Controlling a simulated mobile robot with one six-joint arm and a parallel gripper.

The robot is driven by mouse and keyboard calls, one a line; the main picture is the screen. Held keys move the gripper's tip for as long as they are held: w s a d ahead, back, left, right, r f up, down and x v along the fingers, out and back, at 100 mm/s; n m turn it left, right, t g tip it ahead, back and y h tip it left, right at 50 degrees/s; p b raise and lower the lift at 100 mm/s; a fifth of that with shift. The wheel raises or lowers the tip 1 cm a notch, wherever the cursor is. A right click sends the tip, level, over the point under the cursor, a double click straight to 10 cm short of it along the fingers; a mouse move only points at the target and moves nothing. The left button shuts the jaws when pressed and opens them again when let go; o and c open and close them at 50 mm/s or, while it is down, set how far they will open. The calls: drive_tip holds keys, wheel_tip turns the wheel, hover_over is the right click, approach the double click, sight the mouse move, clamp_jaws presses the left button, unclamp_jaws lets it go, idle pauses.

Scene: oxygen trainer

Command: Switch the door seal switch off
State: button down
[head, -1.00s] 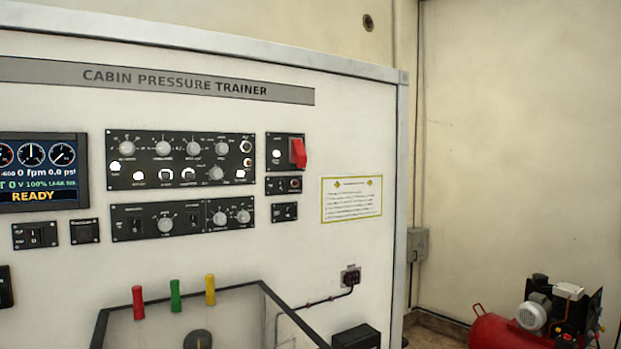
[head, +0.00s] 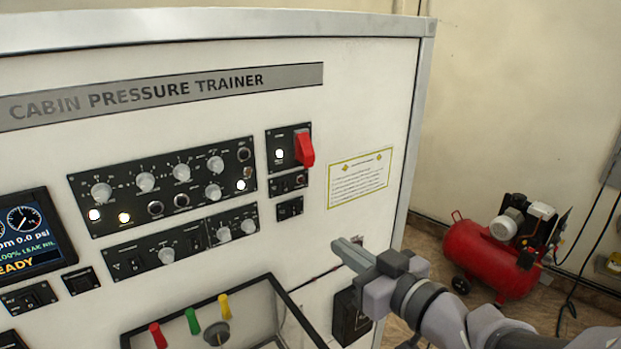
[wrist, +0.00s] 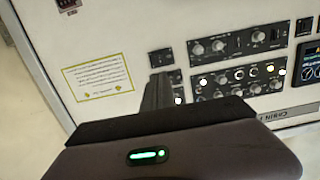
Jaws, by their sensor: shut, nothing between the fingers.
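The white trainer panel (head: 330,100) carries several black switch plates. No label that I can make out names the door seal switch, so I cannot tell which one it is. A small switch plate (head: 289,208) sits low at the right, under another small plate (head: 288,183) and a plate with a red guard (head: 304,148). My gripper (head: 338,244) is shut and empty, to the right of and below these plates. In the wrist view the shut fingers (wrist: 158,90) overlap the plates, with one small plate (wrist: 161,58) showing just beyond their tips.
A yellow-bordered notice (head: 359,178) is on the panel above my gripper. A framed recess with red, green and yellow levers (head: 192,320) projects below. A black box (head: 350,318) is under my gripper. A red compressor (head: 492,258) stands on the floor at right.

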sight(294, 214)
drive_tip(key=p+x, duration=0.3)
drive_tip(key=x, duration=1.1)
drive_tip(key=shift+w+a, duration=0.1)
